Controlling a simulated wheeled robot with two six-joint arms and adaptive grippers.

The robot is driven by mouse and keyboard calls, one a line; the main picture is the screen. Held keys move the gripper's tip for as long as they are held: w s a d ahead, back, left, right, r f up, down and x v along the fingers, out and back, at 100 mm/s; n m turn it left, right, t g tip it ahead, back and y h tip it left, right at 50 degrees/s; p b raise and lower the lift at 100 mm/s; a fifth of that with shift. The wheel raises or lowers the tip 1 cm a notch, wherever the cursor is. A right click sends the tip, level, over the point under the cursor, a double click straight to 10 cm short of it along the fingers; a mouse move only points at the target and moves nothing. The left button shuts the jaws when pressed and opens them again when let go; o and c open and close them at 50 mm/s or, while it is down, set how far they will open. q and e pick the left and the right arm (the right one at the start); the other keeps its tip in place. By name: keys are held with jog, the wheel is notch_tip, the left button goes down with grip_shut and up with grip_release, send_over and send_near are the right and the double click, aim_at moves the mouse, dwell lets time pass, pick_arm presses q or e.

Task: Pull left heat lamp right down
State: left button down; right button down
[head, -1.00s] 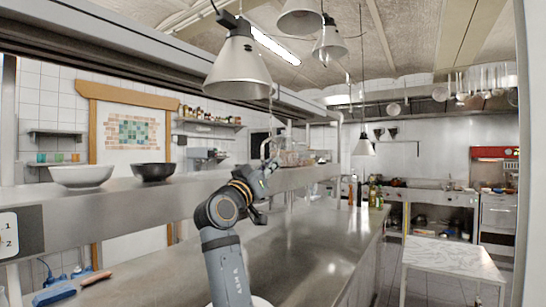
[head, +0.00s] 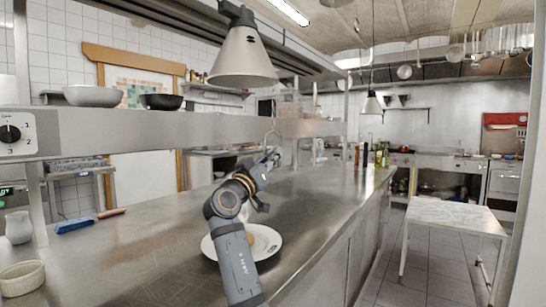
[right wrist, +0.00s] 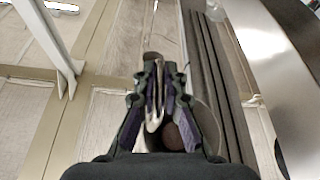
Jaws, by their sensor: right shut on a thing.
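The left heat lamp (head: 242,60) is a pale grey cone shade hanging at the upper middle of the head view. A thin metal loop (head: 272,136) shows below its rim, just above my right gripper (head: 267,158). My right gripper (right wrist: 155,95) is shut on a thin pale metal piece, which looks like this loop. In the right wrist view, a round opening with a dark reddish bulb-like shape (right wrist: 176,136) shows behind the fingers. The exact grip is small in the head view. My left gripper is out of view.
A steel shelf (head: 210,127) with a white bowl (head: 92,96) and a black bowl (head: 161,102) runs at the left. A white plate (head: 266,243) lies on the steel counter (head: 150,235) under my right arm. A marble-topped table (head: 455,216) stands at the right.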

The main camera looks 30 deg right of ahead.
jog(key=shift+w+f, duration=0.1)
jog(key=shift+f, duration=0.25)
jog(key=c, duration=1.4)
grip_release()
jog(key=shift+r, duration=0.1)
jog(key=v, duration=0.7)
jog(key=shift+a, duration=0.2)
